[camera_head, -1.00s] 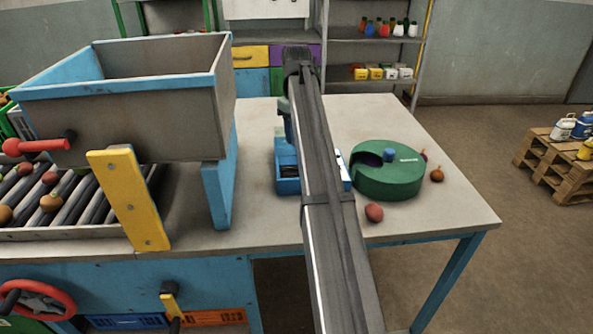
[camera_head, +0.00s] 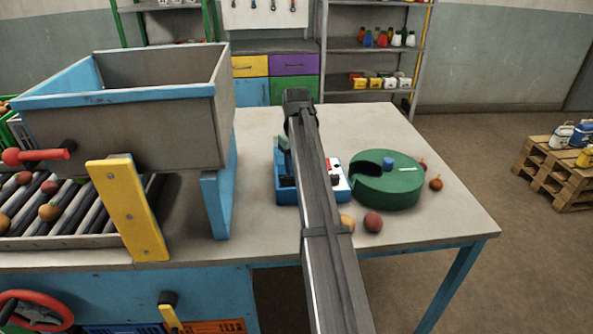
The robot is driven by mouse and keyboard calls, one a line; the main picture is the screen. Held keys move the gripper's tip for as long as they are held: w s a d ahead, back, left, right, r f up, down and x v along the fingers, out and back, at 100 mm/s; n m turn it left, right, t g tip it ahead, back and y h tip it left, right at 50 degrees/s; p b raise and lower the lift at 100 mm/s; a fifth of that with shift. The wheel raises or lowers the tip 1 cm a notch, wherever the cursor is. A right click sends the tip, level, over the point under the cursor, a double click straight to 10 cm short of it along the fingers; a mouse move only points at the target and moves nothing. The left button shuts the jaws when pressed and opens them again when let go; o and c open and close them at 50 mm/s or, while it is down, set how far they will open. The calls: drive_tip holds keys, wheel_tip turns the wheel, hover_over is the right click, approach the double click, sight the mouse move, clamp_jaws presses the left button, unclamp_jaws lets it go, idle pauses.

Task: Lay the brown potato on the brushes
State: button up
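A small tan-brown round item (camera_head: 347,222), perhaps the brown potato, lies on the table, partly hidden behind my arm. A reddish-brown round one (camera_head: 373,222) lies beside it. A blue box-like unit (camera_head: 283,197) with dark parts inside and a white and red right side stands behind my arm. The dark parts may be the brushes, but I cannot tell. My arm link runs up the middle of the view and covers part of the unit. My gripper does not show; it is hidden behind the arm.
A green round drum (camera_head: 388,188) with a blue knob stands right of the unit, with small reddish and orange items beyond it. A grey hopper (camera_head: 160,130) stands over a roller conveyor (camera_head: 75,215) at left. The right front table (camera_head: 440,222) is clear.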

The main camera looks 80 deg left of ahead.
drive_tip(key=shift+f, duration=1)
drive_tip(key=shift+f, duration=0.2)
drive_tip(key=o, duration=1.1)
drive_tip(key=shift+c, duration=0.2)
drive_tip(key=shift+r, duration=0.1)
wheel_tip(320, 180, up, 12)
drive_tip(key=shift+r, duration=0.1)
